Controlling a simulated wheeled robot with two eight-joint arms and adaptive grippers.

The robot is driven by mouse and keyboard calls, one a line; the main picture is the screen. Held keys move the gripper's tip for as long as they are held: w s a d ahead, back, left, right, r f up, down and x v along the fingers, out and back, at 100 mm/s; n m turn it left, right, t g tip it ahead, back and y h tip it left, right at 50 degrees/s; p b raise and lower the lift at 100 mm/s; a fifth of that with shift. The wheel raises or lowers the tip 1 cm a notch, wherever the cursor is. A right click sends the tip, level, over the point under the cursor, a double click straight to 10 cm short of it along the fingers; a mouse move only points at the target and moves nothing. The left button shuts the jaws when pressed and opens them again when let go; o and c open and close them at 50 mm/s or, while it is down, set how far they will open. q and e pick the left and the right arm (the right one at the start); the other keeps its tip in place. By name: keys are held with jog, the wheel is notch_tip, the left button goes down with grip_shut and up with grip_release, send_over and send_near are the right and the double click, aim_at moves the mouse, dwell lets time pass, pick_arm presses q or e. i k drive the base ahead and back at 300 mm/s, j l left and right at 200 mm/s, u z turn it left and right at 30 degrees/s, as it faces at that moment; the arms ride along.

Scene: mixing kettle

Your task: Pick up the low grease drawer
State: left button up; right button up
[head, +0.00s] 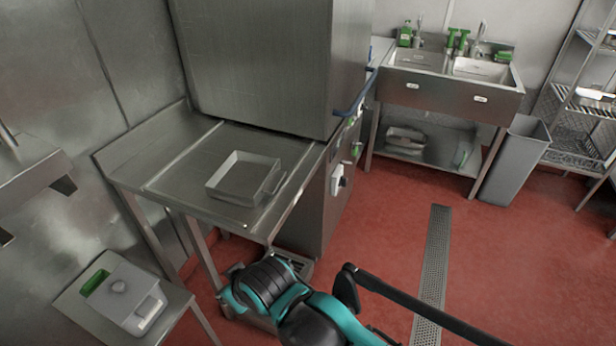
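A shallow square metal drawer-like tray (232,192) with a handle on its right side sits on the steel side table (165,160). It appears empty, and it matches the low grease drawer best. Its right side lies close to the table's front right edge. A teal and black link of my arm (345,322) shows at the bottom centre, below and apart from the tray. No fingertips show, so neither gripper can be made out.
A large steel machine (265,60) stands behind the tray. A sink (445,85), a grey bin (515,160) and a wire rack (580,130) stand at the back right. The red floor is open at right.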

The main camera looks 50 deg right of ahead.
aim_at(244, 180)
jog(key=z, duration=1.2)
jog(key=u, duration=1.35)
jog(key=z, duration=1.35)
